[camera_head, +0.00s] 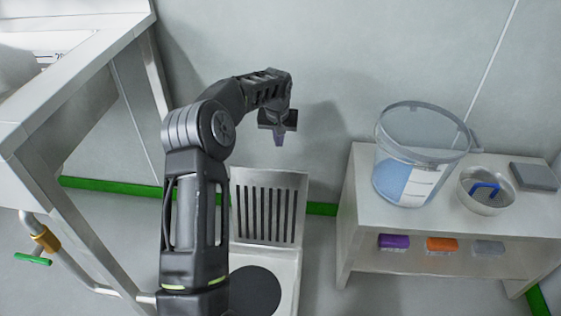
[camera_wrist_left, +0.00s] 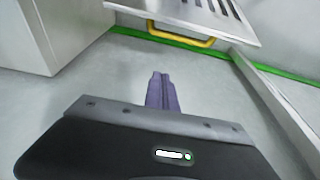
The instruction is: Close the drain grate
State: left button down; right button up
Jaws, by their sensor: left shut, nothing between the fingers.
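The drain grate (camera_head: 268,207) is a pale metal panel with dark slots, standing raised at the far end of the drain frame (camera_head: 285,268). A dark round opening (camera_head: 258,288) shows in the frame, partly hidden by my left arm. In the left wrist view the slotted grate (camera_wrist_left: 205,14) is at the top, with a yellow handle (camera_wrist_left: 182,38) along its edge. My left gripper (camera_head: 279,140) is shut and empty, above and beyond the grate's upper edge in the head view. Its purple fingers (camera_wrist_left: 161,92) show apart from the handle. My right gripper is out of view.
A bench (camera_head: 350,195) on the right holds a clear bucket (camera_head: 405,185), a metal bowl (camera_head: 484,203) and a grey slab (camera_head: 535,177). Purple, orange and grey items sit below. A metal table (camera_head: 75,85) and pipe stand left. The wall is close behind.

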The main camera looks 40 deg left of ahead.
pick_arm(q)
jog(key=shift+f, duration=0.1)
notch_tip(320, 180, down, 9)
jog(key=s+b, duration=0.1)
jog(key=b, duration=0.4)
jog(key=shift+d, duration=0.3)
jog(key=shift+s+f, duration=0.1)
